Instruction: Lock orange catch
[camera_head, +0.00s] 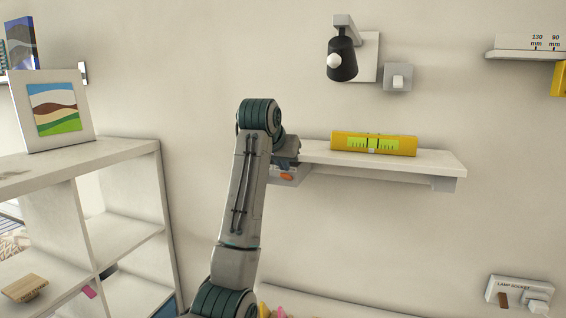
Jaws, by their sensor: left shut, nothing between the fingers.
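The orange catch (287,177) is a small orange piece on a light grey fitting (292,171) below the left end of the wall shelf (440,165). My left arm rises from the bottom of the view and bends at the top, in front of the wall. My left gripper (288,152) is shut and empty. It sits just above the catch, at the shelf's left end, and is partly hidden by my own wrist. Whether it touches the fitting cannot be told. My right gripper is not in view.
A yellow spirit level (374,144) lies on the wall shelf. A black lamp (342,58) and a wall switch (398,78) are above it. A white shelf unit (120,154) with a framed picture (54,107) stands left. A lamp socket (520,292) is lower right.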

